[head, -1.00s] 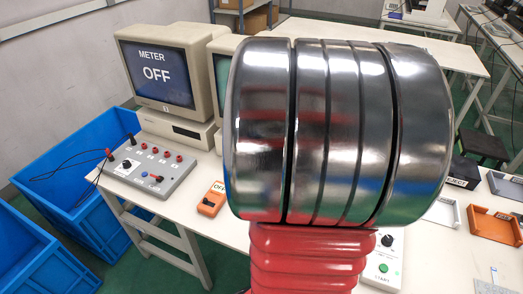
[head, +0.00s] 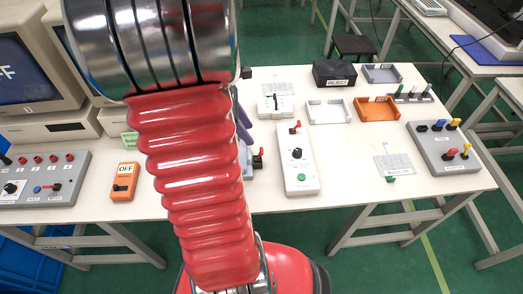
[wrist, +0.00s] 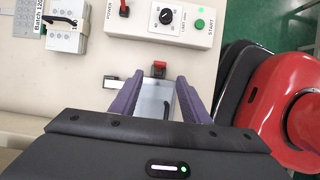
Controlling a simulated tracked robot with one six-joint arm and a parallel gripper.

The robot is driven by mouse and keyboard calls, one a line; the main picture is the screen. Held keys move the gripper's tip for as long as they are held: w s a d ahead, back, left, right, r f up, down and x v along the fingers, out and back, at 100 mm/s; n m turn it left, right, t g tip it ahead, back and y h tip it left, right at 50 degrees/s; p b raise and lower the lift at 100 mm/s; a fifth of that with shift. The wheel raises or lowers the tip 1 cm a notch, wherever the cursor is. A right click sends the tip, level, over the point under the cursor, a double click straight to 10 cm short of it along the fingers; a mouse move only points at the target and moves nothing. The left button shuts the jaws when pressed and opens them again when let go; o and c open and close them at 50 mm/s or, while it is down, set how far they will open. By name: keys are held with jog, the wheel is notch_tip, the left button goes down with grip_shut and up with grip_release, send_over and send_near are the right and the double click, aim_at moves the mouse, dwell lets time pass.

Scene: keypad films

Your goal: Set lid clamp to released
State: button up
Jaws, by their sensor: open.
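A small red-handled clamp with a dark base (head: 258,157) sits at the edge of a grey device on the white table, mostly hidden behind my arm in the head view. In the wrist view the red clamp handle (wrist: 159,67) is just beyond my fingertips, with the device's pale grey top (wrist: 155,102) between and below my fingers. I cannot read the clamp's position or see any contact.
A white control box (head: 299,180) with a red switch, black knob and green button stands beside the device. An orange box (head: 124,182) marked OFF lies left. The table's front edge is close.

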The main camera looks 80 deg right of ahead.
aim_at(261, 150)
jog(key=x, duration=1.2)
jog(key=shift+c, duration=0.2)
jog(key=c, duration=1)
